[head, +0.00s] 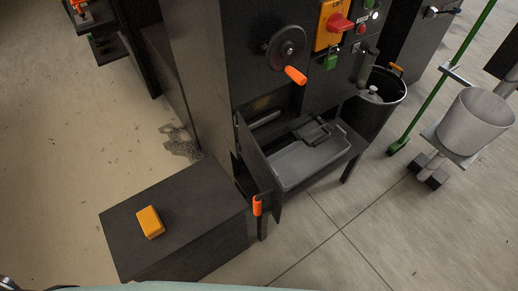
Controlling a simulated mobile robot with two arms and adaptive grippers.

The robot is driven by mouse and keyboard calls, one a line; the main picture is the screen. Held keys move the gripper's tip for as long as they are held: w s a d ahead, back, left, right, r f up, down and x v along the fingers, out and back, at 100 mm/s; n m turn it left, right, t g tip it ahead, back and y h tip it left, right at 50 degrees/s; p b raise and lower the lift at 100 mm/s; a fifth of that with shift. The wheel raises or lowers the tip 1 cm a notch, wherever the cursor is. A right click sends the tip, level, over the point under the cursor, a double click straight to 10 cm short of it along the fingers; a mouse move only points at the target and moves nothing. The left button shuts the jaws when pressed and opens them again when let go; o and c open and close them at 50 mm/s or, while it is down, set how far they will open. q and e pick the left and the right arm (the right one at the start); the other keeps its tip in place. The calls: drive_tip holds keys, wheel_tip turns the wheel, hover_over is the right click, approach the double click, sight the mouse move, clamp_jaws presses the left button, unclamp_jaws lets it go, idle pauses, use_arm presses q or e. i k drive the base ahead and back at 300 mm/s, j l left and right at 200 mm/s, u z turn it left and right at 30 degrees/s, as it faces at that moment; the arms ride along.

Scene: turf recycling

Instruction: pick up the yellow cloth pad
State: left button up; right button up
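The yellow cloth pad (150,222) lies on the flat top of a low black box (187,213) at the lower left of the head view. It looks like a small thick block, set at a slant, with bare surface all around it. Nothing touches it from above. Neither of my grippers can be made out in the head view. A small dark piece shows at the bottom left corner, too little of it to identify.
A dark machine (205,90) stands behind the box, with a handwheel (285,48) and an open door with an orange handle (257,206). A grey tray (300,165) sits inside. A black bin (383,100), a green pole (440,88) and a grey bucket (476,122) stand right.

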sight(151, 224)
drive_tip(key=u, duration=1.5)
